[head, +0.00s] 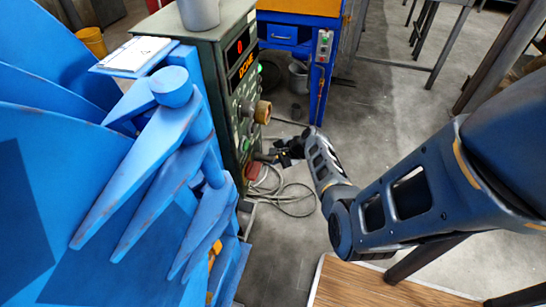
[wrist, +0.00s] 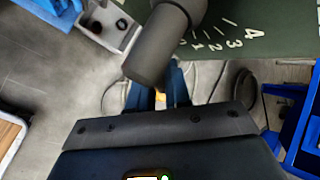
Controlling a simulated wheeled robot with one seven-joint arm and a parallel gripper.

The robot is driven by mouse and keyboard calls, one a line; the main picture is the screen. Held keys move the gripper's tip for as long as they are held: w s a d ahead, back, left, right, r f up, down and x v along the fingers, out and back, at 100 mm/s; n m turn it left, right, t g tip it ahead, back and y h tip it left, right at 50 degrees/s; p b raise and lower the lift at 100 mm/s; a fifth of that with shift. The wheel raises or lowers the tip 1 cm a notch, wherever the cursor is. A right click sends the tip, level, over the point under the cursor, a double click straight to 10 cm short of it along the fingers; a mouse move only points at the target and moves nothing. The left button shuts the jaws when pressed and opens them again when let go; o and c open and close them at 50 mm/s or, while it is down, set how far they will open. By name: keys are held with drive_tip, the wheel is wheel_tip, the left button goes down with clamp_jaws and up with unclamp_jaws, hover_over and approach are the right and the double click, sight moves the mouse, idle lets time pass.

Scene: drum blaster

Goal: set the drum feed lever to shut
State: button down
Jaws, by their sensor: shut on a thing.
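The drum feed lever shows in the wrist view as a thick dark grey handle (wrist: 150,55) standing out from the green control panel (wrist: 275,42). White marks and numbers, 1 to 4, curve on the panel beside its base. My gripper (head: 279,153) is at the lower part of the panel's right side in the head view, shut on the lever handle. In the wrist view the handle lies at my gripper (wrist: 155,85) and covers part of the blue fingers. The lever is too small and hidden in the head view to tell its setting.
The green control cabinet (head: 222,62) has a lit display, buttons and a brass-coloured knob (head: 263,112) above my gripper. Large blue machine parts (head: 150,180) fill the left. Loose cables (head: 290,197) lie on the floor. A wooden tabletop (head: 360,285) is at the bottom.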

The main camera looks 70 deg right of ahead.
drive_tip(key=shift+s+f, duration=0.1)
drive_tip(key=c, duration=1.2)
unclamp_jaws()
drive_tip(key=shift+o, duration=0.2)
drive_tip(key=p+v, duration=0.1)
drive_tip(key=v, duration=0.6)
drive_tip(key=shift+s+r+p, duration=0.2)
drive_tip(key=shift+r+p, duration=0.15)
drive_tip(key=shift+p, duration=0.05)
drive_tip(key=shift+a, duration=0.15)
